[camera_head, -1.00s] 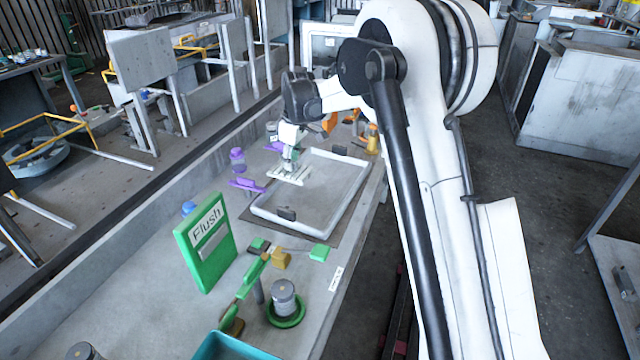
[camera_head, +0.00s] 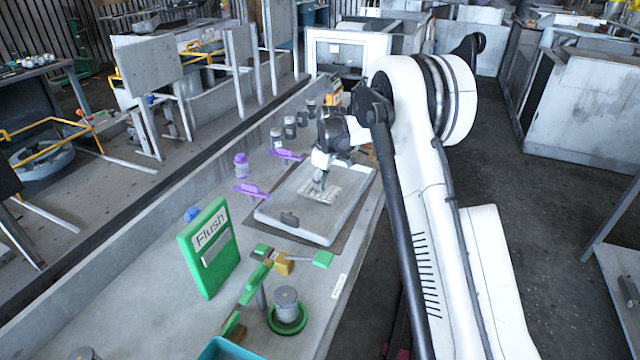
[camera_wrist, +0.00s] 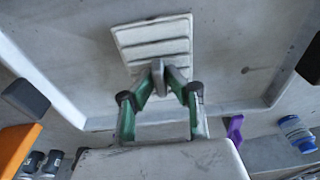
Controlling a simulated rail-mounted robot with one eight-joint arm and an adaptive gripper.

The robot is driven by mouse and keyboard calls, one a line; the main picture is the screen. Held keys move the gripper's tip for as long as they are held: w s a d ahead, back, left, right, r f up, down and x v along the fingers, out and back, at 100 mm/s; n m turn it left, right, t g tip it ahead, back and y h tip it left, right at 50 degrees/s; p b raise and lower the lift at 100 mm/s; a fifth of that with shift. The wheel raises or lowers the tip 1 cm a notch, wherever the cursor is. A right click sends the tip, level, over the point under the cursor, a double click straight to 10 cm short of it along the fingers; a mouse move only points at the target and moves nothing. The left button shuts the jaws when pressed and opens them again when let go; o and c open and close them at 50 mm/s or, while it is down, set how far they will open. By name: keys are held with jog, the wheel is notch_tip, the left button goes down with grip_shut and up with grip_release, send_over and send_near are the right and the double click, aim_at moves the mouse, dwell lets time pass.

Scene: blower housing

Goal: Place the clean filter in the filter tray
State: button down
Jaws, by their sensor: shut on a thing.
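The clean filter (camera_head: 321,190) is a pale, ribbed, flat panel. In the wrist view, the filter (camera_wrist: 155,42) extends beyond my fingertips. My gripper (camera_head: 320,177) is shut on it at its near edge; in the wrist view, the green-linked fingers of my gripper (camera_wrist: 160,76) come together there. The filter tray (camera_head: 276,221) is a wide, shallow, light grey tray with dark handles, and its rim also shows in the wrist view (camera_wrist: 50,95). The filter is over the tray's inner area. I cannot tell whether it touches the tray floor.
A green Flush panel (camera_head: 209,247), green and yellow fittings (camera_head: 283,264) and a grey cylinder on a green ring (camera_head: 287,312) stand nearer. An orange part (camera_wrist: 17,147) lies beyond the tray.

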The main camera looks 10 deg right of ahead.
jog(key=shift+f, duration=0.15)
jog(key=c, duration=1.7)
grip_release()
jog(key=shift+c, duration=0.2)
